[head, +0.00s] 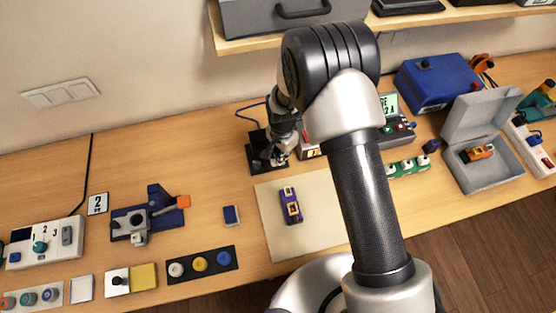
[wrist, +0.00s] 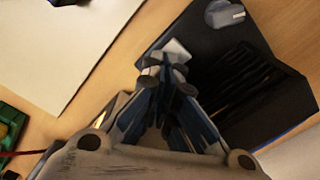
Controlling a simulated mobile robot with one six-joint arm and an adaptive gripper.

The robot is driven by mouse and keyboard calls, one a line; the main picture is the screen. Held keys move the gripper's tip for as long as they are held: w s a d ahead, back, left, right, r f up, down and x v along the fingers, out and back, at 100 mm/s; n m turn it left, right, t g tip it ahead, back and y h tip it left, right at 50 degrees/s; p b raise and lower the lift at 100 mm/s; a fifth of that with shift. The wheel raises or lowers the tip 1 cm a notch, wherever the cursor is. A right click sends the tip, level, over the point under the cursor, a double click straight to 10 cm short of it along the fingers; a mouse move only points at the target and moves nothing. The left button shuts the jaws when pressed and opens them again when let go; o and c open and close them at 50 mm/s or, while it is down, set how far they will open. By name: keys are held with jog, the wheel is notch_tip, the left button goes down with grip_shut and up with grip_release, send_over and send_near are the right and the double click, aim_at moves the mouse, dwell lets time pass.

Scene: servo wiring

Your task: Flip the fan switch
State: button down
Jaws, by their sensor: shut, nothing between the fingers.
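A black box with dark slots (wrist: 285,95) shows in the wrist view; it looks like the fan unit. A grey round knob (wrist: 225,13) sits near its upper edge. A small pale block (wrist: 178,47), perhaps the switch lever, shows right at my fingertips; I cannot tell whether they touch it. My gripper (wrist: 165,68) is shut and empty, over the box's left edge. In the head view the black box (head: 254,158) stands at the back of the table, partly hidden by my gripper (head: 277,158).
A pale mat (head: 268,205) with a purple and yellow part (head: 290,206) lies in front of the box. A small blue block (head: 231,215) lies to the left. To the right are a green strip (head: 408,167) and an open grey case (head: 485,170). A shelf (head: 240,42) hangs above.

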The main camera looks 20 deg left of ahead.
jog(key=shift+r+p, duration=1.65)
jog(key=shift+r, duration=1.65)
jog(key=shift+f, duration=0.1)
